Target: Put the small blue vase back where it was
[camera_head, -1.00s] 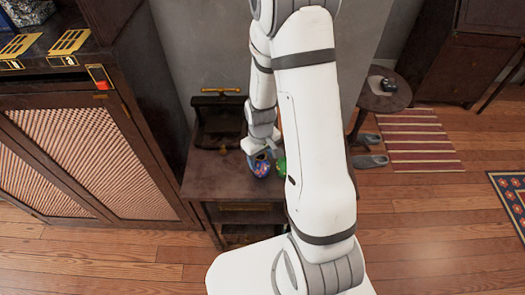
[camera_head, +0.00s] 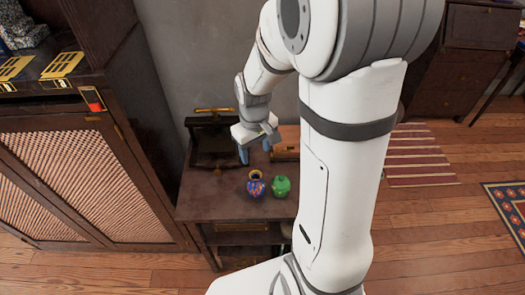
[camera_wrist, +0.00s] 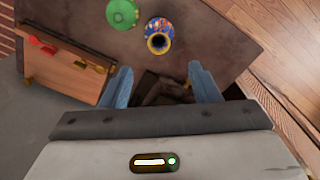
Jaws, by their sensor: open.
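The small blue vase (camera_head: 256,184), with a red and orange pattern, stands upright on the small dark wooden table (camera_head: 208,205), left of a green lidded pot (camera_head: 281,186). In the wrist view the vase (camera_wrist: 159,36) shows its open mouth, beside the green pot (camera_wrist: 122,14). My gripper (camera_head: 257,153) is above the back of the table, apart from the vase. In the wrist view its blue fingers (camera_wrist: 164,84) are spread with nothing between them.
A wooden box (camera_wrist: 66,65) with a red and a brass-coloured part lies near the left finger in the wrist view. A dark case with a brass handle (camera_head: 212,140) stands at the table's back left. A tall cabinet (camera_head: 85,175) stands left. The table's front left is clear.

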